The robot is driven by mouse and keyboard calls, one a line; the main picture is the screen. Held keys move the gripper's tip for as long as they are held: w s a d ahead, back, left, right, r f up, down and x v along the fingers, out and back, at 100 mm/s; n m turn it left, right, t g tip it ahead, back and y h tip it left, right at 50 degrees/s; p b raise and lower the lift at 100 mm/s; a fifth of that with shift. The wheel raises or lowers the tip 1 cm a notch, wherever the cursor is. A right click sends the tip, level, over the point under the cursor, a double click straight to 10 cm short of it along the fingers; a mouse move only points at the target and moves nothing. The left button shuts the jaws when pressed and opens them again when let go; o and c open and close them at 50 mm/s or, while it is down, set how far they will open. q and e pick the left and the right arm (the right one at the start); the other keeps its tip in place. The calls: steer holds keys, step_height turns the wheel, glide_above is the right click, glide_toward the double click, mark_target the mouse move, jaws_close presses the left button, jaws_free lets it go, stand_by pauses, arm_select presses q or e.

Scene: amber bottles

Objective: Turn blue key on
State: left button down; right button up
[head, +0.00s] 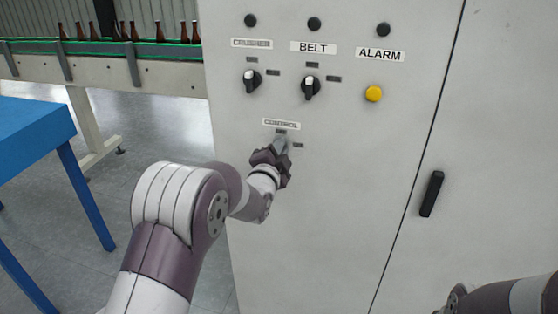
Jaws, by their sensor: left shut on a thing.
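A white control cabinet panel (330,200) fills the middle of the head view. My left gripper (281,145) reaches up to the switch spot under the CONTROL label (281,124). Its fingers are closed there on something small, at the spot where the key sits. The gripper hides the blue key, so I cannot see its colour or which way it is turned. Small dark position tags (298,145) show beside and above the fingers. Part of my right arm shows at the bottom right; its gripper is out of the picture.
Above are the CRUSHER knob (251,81), the BELT knob (310,88) and a yellow ALARM button (374,93). Dark round lamps sit above them. A black door handle (431,193) is at right. A blue table (35,135) and a conveyor with amber bottles (133,32) stand left.

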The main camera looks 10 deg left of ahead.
arm_select(q)
steer(key=shift+d+f+m+b, duration=0.1)
steer(key=shift+f+m+b, duration=0.15)
steer(key=shift+m+b, duration=1.15)
steer(key=shift+f+m+b, duration=0.2)
steer(key=shift+m+b, duration=1)
steer(key=shift+m, duration=0.4)
steer(key=c, duration=1.3)
jaws_free()
steer(key=shift+r, duration=0.15)
steer(key=shift+s, duration=0.15)
steer(key=s+b, duration=0.1)
steer(key=s, duration=0.5)
steer(key=s+b, duration=0.1)
steer(key=s, duration=0.5)
steer(key=shift+s+a, duration=0.2)
steer(key=shift+s, duration=0.1)
